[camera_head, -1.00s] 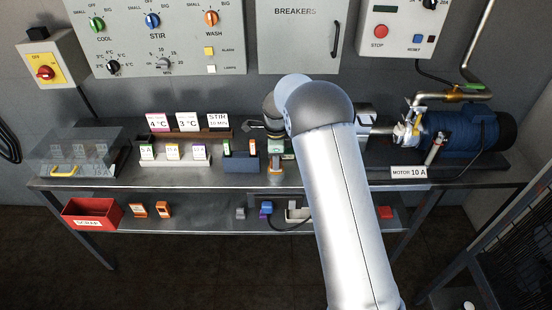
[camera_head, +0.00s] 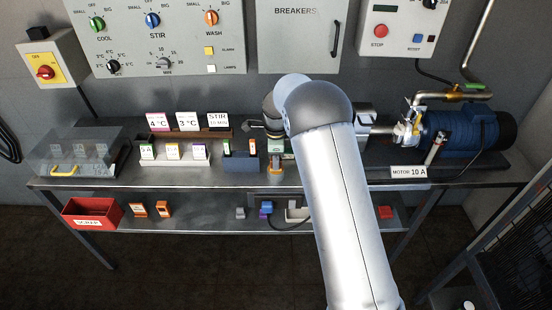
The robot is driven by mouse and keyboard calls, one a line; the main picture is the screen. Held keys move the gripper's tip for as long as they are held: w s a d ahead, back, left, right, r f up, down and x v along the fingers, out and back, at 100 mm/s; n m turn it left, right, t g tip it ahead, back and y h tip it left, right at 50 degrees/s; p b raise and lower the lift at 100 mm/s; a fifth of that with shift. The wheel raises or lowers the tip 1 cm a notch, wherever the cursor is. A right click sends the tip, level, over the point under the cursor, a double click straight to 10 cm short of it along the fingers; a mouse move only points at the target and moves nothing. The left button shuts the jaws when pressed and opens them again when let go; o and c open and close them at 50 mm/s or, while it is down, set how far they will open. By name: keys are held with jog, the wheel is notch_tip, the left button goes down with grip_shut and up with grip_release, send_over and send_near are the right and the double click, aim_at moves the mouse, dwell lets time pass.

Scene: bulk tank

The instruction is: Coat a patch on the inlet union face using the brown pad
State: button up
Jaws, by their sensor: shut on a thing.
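My arm reaches in from the bottom right and bends at a rounded joint, with my gripper (camera_head: 276,158) pointing down over the middle of the bench. The gripper is small here and partly hidden by the arm. It appears shut on a small orange-brown piece (camera_head: 275,171), which looks like the brown pad, low by the bench top. I cannot tell whether this piece touches anything. Pipe fittings (camera_head: 412,127) sit at the front of the blue pump motor on the right. I cannot tell which fitting is the inlet union, and its face does not show clearly.
A blue holder (camera_head: 240,163) and a rack of white cards (camera_head: 174,160) stand left of the gripper. A clear box (camera_head: 78,158) is at the far left. The blue motor (camera_head: 462,130) fills the right end. A red scrap bin (camera_head: 92,213) sits on the lower shelf.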

jog(key=shift+r+p, duration=2.25)
jog(key=shift+r, duration=1.25)
jog(key=shift+d+f, duration=0.1)
